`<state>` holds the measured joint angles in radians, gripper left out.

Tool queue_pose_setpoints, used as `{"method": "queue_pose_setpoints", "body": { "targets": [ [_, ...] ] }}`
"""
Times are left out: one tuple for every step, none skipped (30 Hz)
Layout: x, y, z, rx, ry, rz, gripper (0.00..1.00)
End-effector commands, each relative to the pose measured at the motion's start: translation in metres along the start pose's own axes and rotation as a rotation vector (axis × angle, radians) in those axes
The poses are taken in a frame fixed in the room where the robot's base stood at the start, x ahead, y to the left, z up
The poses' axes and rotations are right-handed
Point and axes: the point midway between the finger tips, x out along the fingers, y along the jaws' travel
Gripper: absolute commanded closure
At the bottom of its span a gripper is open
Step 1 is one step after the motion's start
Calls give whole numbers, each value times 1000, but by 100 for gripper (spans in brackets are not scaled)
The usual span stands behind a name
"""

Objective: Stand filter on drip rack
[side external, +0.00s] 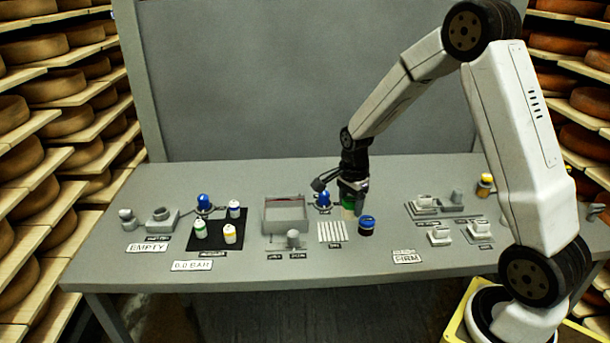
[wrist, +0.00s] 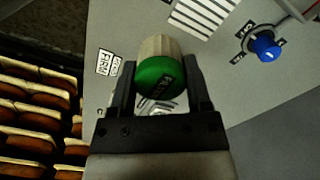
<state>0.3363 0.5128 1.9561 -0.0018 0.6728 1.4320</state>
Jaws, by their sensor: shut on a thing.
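The filter, a pale ribbed cylinder with a green cap, is between my gripper's two fingers (wrist: 158,64) in the wrist view, cap (wrist: 160,76) towards the camera. In the side external view my gripper (side external: 353,196) points down, and a bit of the green and pale filter (side external: 348,211) shows below it. I cannot tell whether the filter touches the table. The drip rack, a white slatted plate (side external: 332,231), lies to the left and nearer the front. It also shows in the wrist view (wrist: 205,14), above the filter, with no object on it.
A dark blue-capped jar (side external: 367,226) stands just right of the rack. A blue knob (side external: 323,199) is behind the rack, and a grey box (side external: 286,213) is to its left. Several bottles stand on a black mat (side external: 213,242). Grey fixtures (side external: 440,235) are at right.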

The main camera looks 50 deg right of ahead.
Motion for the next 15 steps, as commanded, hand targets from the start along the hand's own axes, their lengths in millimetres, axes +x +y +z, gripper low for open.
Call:
{"method": "queue_pose_setpoints", "body": {
  "targets": [
    [4,-7,0,0,0,1,100],
    [6,-12,-1,0,0,0,100],
    [8,-17,-1,0,0,0,100],
    [12,-19,-1,0,0,1,100],
    [15,-21,-1,0,0,2,100],
    [19,-25,-2,0,0,2,100],
    [22,-27,-2,0,0,1,100],
    [26,-30,-2,0,0,2,100],
    [30,-33,-2,0,0,1,100],
    [33,-36,-2,0,0,2,100],
    [36,-38,-3,0,0,2,100],
    [40,-42,-3,0,0,1,100],
    [43,-44,-3,0,0,1,100],
    [46,-47,-3,0,0,0,100],
    [49,-50,-3,0,0,1,100]
  ]
}}
